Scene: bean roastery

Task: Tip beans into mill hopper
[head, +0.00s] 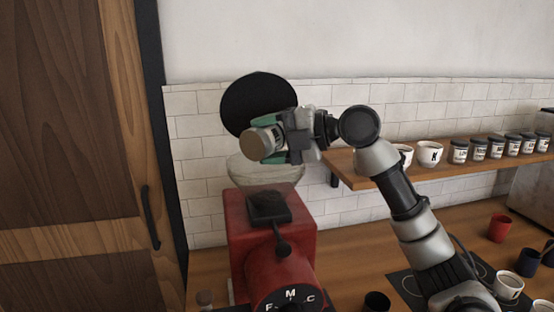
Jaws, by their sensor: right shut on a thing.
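The red mill (245,238) stands on the counter with a dial marked F, M, C on its front. Its clear hopper (265,174) sits on top, and I cannot make out beans inside. A round black disc (250,95), perhaps the hopper lid, stands upright behind it. My right gripper (272,140) is shut on a small canister (258,141) with a tan round end. The canister lies on its side above the hopper, apart from it, with the tan end facing left and toward me. Whether beans are in it is hidden. My left gripper is out of view.
A wooden shelf (371,172) with white cups (430,153) and several labelled jars (496,148) runs along the tiled wall at right. A red cup (499,228) and other cups stand on the counter below. A wooden door (70,150) is at left.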

